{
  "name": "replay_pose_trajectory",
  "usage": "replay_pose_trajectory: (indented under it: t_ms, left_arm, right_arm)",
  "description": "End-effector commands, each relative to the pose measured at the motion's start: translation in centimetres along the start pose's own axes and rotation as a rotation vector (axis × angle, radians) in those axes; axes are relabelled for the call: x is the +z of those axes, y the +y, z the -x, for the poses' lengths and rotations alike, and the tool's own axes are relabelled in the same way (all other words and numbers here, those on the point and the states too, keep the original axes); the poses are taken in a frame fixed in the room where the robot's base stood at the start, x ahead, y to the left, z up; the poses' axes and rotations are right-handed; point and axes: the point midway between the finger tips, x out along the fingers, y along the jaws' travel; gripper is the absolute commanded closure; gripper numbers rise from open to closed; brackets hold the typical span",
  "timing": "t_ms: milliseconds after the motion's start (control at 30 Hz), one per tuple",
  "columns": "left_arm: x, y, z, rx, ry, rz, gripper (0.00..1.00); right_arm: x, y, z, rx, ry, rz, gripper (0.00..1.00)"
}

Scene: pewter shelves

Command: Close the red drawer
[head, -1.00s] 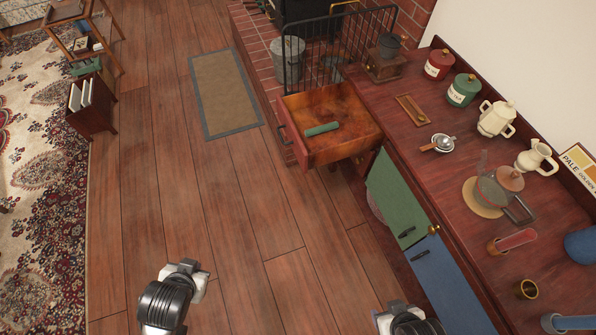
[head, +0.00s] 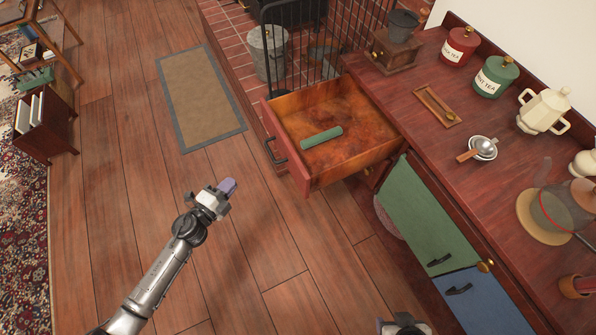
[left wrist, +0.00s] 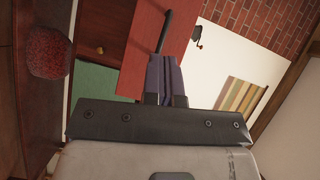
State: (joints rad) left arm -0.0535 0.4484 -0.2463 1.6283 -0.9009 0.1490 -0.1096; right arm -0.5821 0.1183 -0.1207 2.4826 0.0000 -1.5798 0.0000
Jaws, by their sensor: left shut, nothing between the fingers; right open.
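The red drawer (head: 299,178) is pulled well out from the counter's end. A dark bar handle (head: 273,151) is on its front, and a green cylinder (head: 321,138) lies inside. My left gripper (head: 228,187) is shut and empty, over the floor in front of the drawer, apart from its front. In the left wrist view, its purple fingers (left wrist: 165,76) point toward the red drawer front (left wrist: 136,60) and its dark handle (left wrist: 164,32). My right gripper (head: 402,326) is open at the bottom edge, mostly cut off.
A green door (head: 420,215) and a blue door (head: 485,300) are below the wooden counter (head: 430,145). Canisters, a grinder (head: 395,45) and cups stand on it. A black fire guard (head: 300,45) is behind the drawer. Floor (head: 130,190) at left is clear.

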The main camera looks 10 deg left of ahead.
Motion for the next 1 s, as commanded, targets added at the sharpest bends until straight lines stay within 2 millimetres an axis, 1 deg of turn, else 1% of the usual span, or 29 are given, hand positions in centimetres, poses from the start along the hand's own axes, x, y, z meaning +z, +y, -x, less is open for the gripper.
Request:
replay_pose_trajectory:
  t_ms: [33, 100, 200, 333, 433, 533, 667, 1000]
  left_arm:
    - [-1.2, 0.5, 0.2, 0.007, 0.088, -0.035, 1.0]
    - [-3.0, 0.8, 0.5, 0.008, 0.208, -0.079, 1.0]
    - [-5.3, 0.9, 1.1, 0.002, 0.354, -0.123, 1.0]
    - [-7.2, 1.0, 2.0, -0.009, 0.481, -0.148, 1.0]
    - [-8.0, 0.9, 2.4, -0.017, 0.536, -0.154, 1.0]
    - [-8.6, 0.9, 2.2, -0.022, 0.561, -0.159, 1.0]
    - [-9.4, 0.8, 0.9, -0.027, 0.562, -0.167, 1.0]
    - [-12.8, 1.0, -4.5, -0.027, 0.559, -0.164, 1.0]
  right_arm:
    - [0.1, 0.1, 0.0, 0.002, -0.002, 0.002, 0.41]
    - [0.1, 0.1, -0.1, 0.003, -0.002, 0.003, 0.41]
    - [0.1, 0.2, -0.1, 0.004, -0.003, 0.005, 0.41]
    - [0.2, 0.3, -0.1, 0.007, -0.005, 0.007, 0.41]
    - [0.2, 0.3, -0.1, 0.007, -0.006, 0.007, 0.41]
    - [0.2, 0.3, -0.1, 0.007, -0.005, 0.006, 0.41]
    - [0.1, 0.2, -0.1, 0.004, -0.003, 0.003, 0.41]
    - [0.1, 0.0, -0.4, -0.001, -0.002, -0.003, 0.41]
